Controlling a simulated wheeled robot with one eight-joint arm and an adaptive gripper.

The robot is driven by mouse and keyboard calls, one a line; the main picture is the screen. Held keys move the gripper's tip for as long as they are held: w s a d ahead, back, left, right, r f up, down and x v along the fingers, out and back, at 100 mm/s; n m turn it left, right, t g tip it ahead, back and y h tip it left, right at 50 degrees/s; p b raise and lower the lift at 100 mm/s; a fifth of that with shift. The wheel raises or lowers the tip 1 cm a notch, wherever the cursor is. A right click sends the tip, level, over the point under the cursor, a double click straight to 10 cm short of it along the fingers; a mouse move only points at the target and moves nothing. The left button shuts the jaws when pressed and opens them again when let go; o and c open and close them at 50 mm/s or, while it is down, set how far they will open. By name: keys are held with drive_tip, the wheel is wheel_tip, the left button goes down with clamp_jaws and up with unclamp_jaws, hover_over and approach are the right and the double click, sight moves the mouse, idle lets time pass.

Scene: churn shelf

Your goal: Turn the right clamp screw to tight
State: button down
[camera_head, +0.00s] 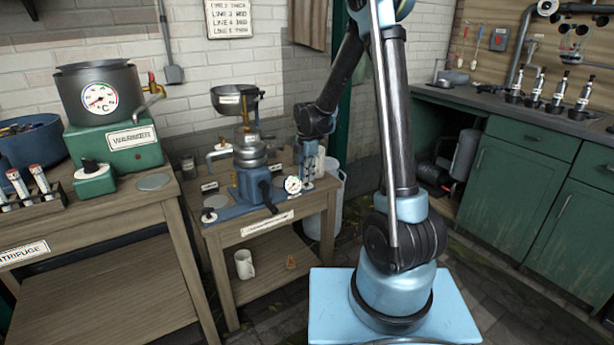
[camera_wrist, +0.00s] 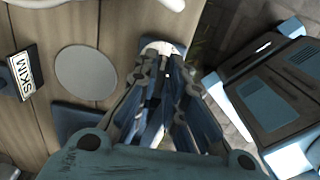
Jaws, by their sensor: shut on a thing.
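My gripper (camera_head: 309,160) points down at the right side of the blue-based separator (camera_head: 249,180) on the small wooden bench. It also shows in the wrist view (camera_wrist: 168,75), with its fingers drawn together. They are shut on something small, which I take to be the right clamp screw. The fingers hide it in both views, so its turn angle cannot be read. A blue part (camera_wrist: 75,118) lies left of my gripper in the wrist view.
A SKIM plate (camera_wrist: 22,73) and a grey disc (camera_wrist: 86,72) lie on the bench. The green warmer (camera_head: 125,148) with its pot stands at left. A white mug (camera_head: 244,264) is on the lower shelf. A pale bin (camera_head: 328,205) stands behind the bench.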

drive_tip(key=shift+w, duration=0.1)
drive_tip(key=c, duration=1.7)
unclamp_jaws()
drive_tip(key=shift+o, duration=0.2)
wheel_tip(320, 180, up, 12)
